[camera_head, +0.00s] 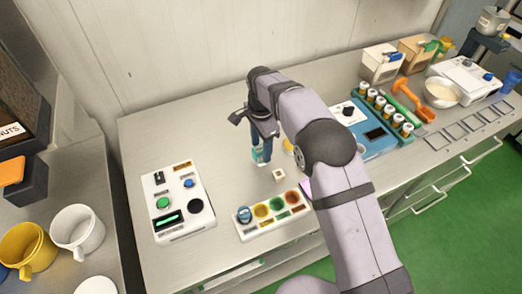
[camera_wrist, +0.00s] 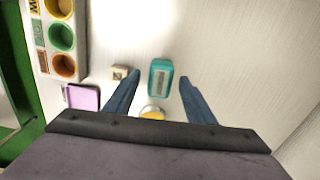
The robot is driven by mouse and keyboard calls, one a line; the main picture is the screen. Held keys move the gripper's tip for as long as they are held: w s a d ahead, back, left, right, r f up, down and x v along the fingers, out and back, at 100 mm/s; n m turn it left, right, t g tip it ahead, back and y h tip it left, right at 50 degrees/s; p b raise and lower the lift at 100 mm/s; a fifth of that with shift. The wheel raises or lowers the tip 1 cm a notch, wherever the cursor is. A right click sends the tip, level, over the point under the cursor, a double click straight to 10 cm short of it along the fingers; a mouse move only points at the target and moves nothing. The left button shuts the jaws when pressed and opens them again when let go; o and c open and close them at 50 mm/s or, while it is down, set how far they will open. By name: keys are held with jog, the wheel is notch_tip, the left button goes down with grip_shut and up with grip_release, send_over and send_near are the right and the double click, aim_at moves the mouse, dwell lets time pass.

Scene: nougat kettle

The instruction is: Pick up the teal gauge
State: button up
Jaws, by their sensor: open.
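The teal gauge (camera_wrist: 160,78) is a small teal block with a pale panel on top. In the wrist view it lies on the metal counter between the two blue fingers of my gripper (camera_wrist: 159,95), with bare counter on both sides of it. In the head view the teal gauge (camera_head: 258,155) shows at the fingertips of my gripper (camera_head: 262,152), partly covered by them. My gripper is open and points down at the counter. I cannot tell how far the fingertips are above the counter.
A small cream cube (camera_head: 279,175) and a pink pad (camera_wrist: 83,97) lie nearby. A yellow-topped round item (camera_wrist: 152,113) sits close to the gripper. A tray of coloured cups (camera_head: 272,216) and a white control panel (camera_head: 178,202) stand in front and left. The back-left counter is clear.

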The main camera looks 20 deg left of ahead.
aim_at(261, 148)
jog(key=shift+f, duration=0.6)
jog(key=c, duration=1.2)
jog(key=shift+r, duration=0.1)
jog(key=shift+r, duration=0.1)
jog(key=shift+r+b, duration=0.4)
jog(key=shift+r, duration=0.25)
notch_tip(261, 148, up, 8)
jog(key=shift+r+b, duration=0.25)
jog(key=shift+b, duration=0.7)
